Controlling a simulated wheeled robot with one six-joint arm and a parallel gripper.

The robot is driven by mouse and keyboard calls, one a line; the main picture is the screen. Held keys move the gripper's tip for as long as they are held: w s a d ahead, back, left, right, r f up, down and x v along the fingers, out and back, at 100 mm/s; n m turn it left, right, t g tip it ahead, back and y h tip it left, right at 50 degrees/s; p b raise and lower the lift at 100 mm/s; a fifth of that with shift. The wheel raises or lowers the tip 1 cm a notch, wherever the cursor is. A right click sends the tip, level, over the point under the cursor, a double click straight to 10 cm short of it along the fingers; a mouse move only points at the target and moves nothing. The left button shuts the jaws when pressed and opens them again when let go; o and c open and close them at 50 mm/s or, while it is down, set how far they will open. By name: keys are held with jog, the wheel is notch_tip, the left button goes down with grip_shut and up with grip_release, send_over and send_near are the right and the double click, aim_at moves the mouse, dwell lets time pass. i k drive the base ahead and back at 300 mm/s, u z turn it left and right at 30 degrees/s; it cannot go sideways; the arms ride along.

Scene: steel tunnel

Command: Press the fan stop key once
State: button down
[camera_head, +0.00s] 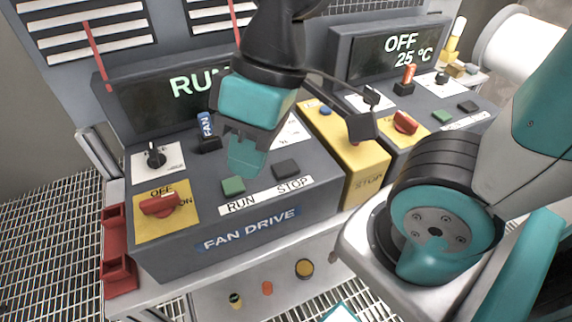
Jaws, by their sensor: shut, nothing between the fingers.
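The fan drive panel (250,242) is a grey sloped box in the middle left of the view. Its display (150,95) reads RUN, partly covered by my arm. The fan stop key (286,168) is a dark square button above the STOP label. The green run key (233,186) sits to its left above the RUN label. My gripper (246,165) is teal, shut and empty. It hangs over the panel, with its tips in the picture just above the run key and left of the stop key. I cannot tell its exact height above the panel.
A red rotary switch (160,204) on yellow, a black knob (155,157) and a blue FAN lever (206,128) are on the panel's left. A yellow box (350,155) stands to the right. Beyond it, a second panel's display (400,52) reads OFF, 25 °C.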

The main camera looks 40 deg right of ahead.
aim_at(288, 167)
jog(key=k, duration=1)
jog(key=u, duration=1.25)
jog(key=i, duration=0.6)
jog(key=z, duration=2.3)
